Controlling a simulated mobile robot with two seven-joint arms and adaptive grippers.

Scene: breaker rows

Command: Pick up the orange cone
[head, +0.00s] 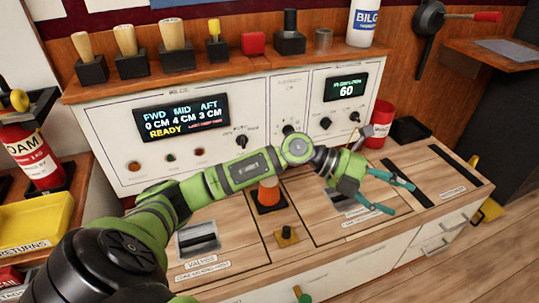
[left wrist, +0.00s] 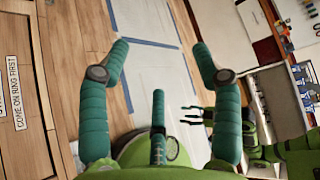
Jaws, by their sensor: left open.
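The orange cone (head: 268,190) stands upright in a black square holder (head: 271,204) on the wooden counter, just below my left forearm in the head view. The arm passes close over its top. My left gripper (head: 400,196) is open and empty, to the right of the cone over the counter's right part. In the left wrist view my left gripper (left wrist: 160,52) has its teal fingers spread with nothing between them; the cone does not show there. Another gripper, apparently my right one (left wrist: 192,115), shows small in that view; its jaw state is unclear.
A shelf above holds several wooden-handled pieces (head: 125,42). A red cup (head: 380,124) stands behind the gripper. A yellow tray (head: 38,222) is at left.

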